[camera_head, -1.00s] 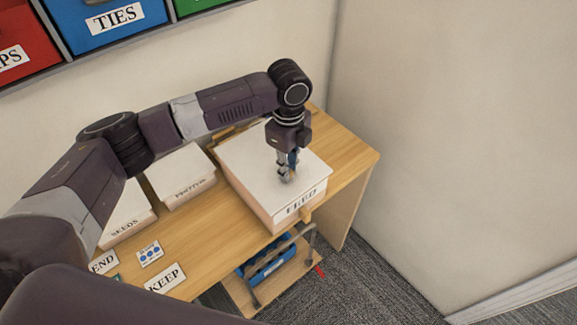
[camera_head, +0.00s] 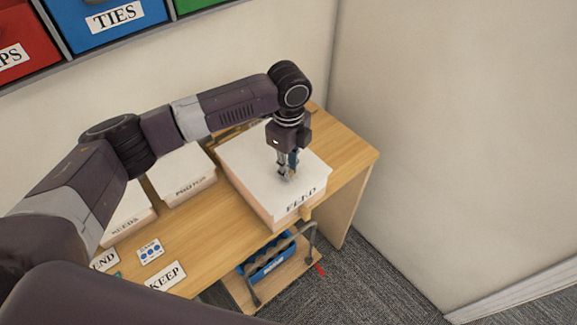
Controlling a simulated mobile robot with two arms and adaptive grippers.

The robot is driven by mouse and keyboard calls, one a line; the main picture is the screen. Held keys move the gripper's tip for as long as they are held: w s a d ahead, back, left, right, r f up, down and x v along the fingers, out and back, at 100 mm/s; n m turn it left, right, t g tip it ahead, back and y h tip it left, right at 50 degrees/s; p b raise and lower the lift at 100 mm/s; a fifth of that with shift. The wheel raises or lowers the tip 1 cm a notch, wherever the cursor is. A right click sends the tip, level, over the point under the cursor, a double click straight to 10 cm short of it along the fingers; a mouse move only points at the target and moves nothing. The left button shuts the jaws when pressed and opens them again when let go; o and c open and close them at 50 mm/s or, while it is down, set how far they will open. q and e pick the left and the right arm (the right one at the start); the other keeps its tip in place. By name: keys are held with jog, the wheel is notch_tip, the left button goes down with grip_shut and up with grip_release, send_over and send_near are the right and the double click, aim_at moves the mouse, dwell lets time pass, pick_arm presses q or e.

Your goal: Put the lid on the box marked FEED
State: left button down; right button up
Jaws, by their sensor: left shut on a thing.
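My left gripper (camera_head: 287,176) points down at the middle of the lid and is shut on the lid's grip, which the fingers mostly hide. My right gripper is not in view.
The SEEDS box (camera_head: 128,222) and another white-topped box (camera_head: 182,172) stand to the left. A KEEP card (camera_head: 165,277) and a blue-dotted card (camera_head: 150,251) lie near the front. A blue crate (camera_head: 266,258) is below. Walls stand behind and right.

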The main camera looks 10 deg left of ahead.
pick_arm(q)
jog(key=shift+f, duration=0.3)
dwell(0.5)
jog(key=c, duration=1.8)
grip_release()
jog(key=shift+o, duration=0.2)
jog(key=shift+r, duration=0.1)
notch_tip(320, 180, up, 12)
